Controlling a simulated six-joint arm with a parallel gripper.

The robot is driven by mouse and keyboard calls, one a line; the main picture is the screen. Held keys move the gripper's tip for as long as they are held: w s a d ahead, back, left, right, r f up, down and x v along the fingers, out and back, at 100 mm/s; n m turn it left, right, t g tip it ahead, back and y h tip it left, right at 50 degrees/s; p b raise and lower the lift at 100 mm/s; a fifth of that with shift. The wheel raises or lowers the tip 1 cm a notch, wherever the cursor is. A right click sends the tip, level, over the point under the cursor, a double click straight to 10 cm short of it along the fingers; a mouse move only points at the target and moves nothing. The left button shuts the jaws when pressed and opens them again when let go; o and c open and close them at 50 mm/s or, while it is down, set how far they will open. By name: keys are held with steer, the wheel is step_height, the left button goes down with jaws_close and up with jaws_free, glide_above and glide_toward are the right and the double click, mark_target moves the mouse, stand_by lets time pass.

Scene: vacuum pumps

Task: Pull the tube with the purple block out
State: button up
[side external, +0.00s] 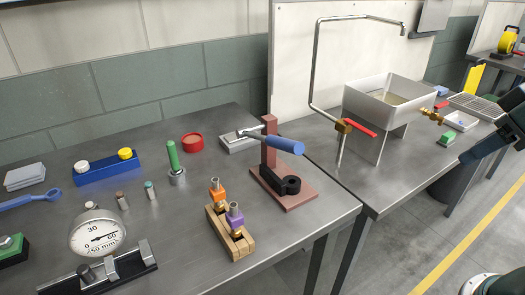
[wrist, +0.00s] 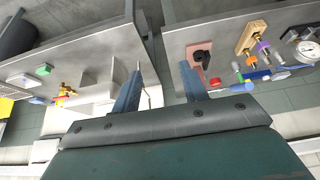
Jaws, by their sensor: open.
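The tube with the purple block (side external: 235,215) stands upright in a wooden holder (side external: 219,232) near the front edge of the left table. A tube with an orange block (side external: 217,193) stands behind it in the same holder. My gripper (side external: 476,152) is at the far right of the side view, well away from the holder. In the wrist view its two fingers (wrist: 160,70) are spread with nothing between them. The purple block (wrist: 263,46) and the holder (wrist: 252,34) show there at the upper right, clear of the fingers.
A reddish stand with a blue-handled lever (side external: 284,146) is right of the holder. A sink (side external: 384,97) with a tap stands on the right table. A gap separates the tables.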

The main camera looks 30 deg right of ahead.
steer(key=w+a+r+g, duration=0.1)
steer(key=w+a+r, duration=0.2)
steer(key=w+r, duration=0.25)
steer(key=g, duration=0.5)
glide_above(233, 205)
step_height(233, 205, down, 4)
steer(key=shift+f, duration=4.3)
steer(key=shift+f, duration=0.15)
steer(key=shift+f, duration=4.3)
